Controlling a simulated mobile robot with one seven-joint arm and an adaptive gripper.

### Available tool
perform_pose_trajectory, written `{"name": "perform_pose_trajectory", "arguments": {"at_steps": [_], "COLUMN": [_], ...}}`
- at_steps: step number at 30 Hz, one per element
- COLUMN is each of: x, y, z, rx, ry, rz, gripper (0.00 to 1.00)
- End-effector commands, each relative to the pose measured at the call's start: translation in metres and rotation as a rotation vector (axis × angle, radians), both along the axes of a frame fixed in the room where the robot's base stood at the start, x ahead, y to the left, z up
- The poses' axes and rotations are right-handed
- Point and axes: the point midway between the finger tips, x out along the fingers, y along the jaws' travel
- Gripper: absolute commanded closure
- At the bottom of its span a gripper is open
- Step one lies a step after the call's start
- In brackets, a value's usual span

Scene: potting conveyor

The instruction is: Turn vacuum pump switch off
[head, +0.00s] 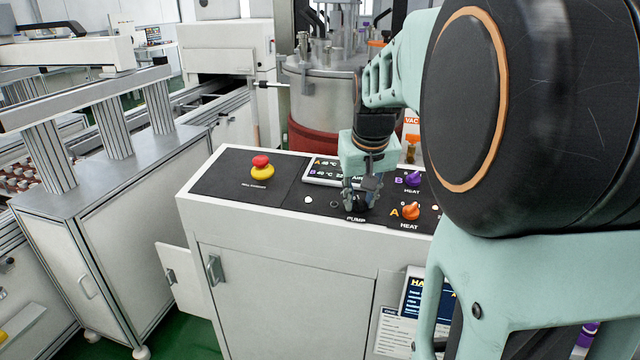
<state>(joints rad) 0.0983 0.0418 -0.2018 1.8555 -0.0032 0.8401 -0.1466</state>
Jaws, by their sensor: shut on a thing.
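The console panel (262,205) is dark, on top of a white cabinet. My gripper (359,203) points down onto the panel just above the "PUMP" label (356,219). Its fingers are shut on the vacuum pump switch, which they almost wholly hide. Which way the switch is turned cannot be told.
To the right are a purple knob (412,179) and an orange knob (411,211), both marked HEAT. A red emergency button (261,161) on a yellow base is at the left. A display (322,172) lies behind my gripper. A steel tank (322,95) stands behind the console.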

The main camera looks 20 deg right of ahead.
Motion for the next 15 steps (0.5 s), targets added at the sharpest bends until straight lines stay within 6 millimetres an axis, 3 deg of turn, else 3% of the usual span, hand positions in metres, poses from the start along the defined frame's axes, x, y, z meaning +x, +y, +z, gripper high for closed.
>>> {"name": "perform_pose_trajectory", "arguments": {"at_steps": [15], "x": [0.0004], "y": [-0.0006], "z": [0.0011], "rx": [-0.014], "ry": [0.006], "rz": [0.088], "gripper": [0.99]}}
